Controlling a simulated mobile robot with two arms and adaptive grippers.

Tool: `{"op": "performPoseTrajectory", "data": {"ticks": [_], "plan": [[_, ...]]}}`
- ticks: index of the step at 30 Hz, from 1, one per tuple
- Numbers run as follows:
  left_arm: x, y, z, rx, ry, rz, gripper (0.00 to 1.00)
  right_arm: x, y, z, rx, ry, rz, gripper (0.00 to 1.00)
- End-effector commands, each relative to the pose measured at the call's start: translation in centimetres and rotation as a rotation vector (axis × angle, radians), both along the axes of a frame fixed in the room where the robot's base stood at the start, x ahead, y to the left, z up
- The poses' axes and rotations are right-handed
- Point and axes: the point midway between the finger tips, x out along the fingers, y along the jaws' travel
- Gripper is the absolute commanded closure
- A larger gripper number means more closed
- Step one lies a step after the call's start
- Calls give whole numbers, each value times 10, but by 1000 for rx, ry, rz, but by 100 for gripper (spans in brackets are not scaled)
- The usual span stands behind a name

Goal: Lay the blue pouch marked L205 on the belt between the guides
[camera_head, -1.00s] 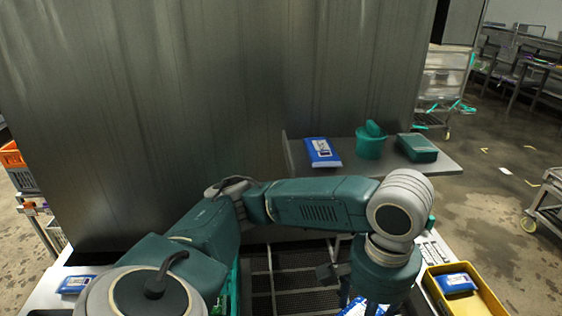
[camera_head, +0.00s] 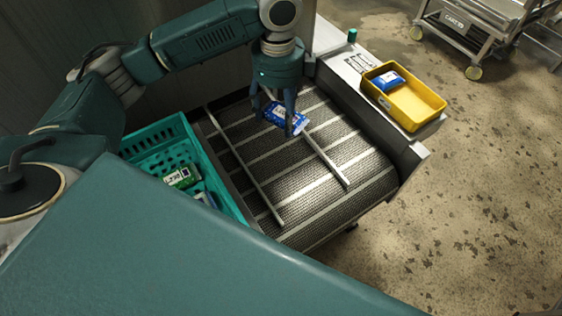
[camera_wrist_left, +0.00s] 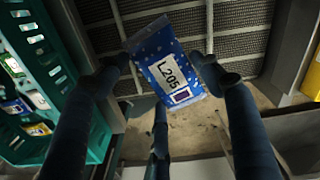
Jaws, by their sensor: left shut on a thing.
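The blue pouch marked L205 (camera_head: 274,113) is between the fingers of my left gripper (camera_head: 277,119) in the head view. In the left wrist view the pouch (camera_wrist_left: 163,50) shows its white L205 label, with the fingers of my left gripper (camera_wrist_left: 158,72) shut on its two sides. The pouch appears held above the dark belt (camera_head: 300,182), near the right guide. The left guide (camera_head: 245,167) and right guide (camera_head: 327,159) are thin metal rails along the belt. The exact gap under the pouch cannot be told. My right gripper is not in view.
A teal crate (camera_head: 226,181) with a green pouch (camera_head: 181,178) and others stands left of the belt. A yellow tray (camera_head: 428,97) with a blue pouch (camera_head: 388,80) stands on the right. The belt's near part between the guides is clear.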

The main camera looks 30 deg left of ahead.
Motion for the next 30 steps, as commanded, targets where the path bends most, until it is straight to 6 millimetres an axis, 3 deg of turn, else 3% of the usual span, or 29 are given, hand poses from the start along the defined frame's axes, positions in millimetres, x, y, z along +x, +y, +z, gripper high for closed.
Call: {"op": "performPoseTrajectory", "data": {"ticks": [6,11,14,24,30], "plan": [[18,14,-17,9,-7,-282,62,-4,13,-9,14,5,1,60],[21,18,-26,13,-5,-359,62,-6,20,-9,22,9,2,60],[20,18,-45,13,-2,-366,62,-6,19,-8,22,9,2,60],[20,18,-135,12,-2,-365,62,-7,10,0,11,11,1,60],[21,17,-170,12,-6,-364,62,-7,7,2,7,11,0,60]]}}
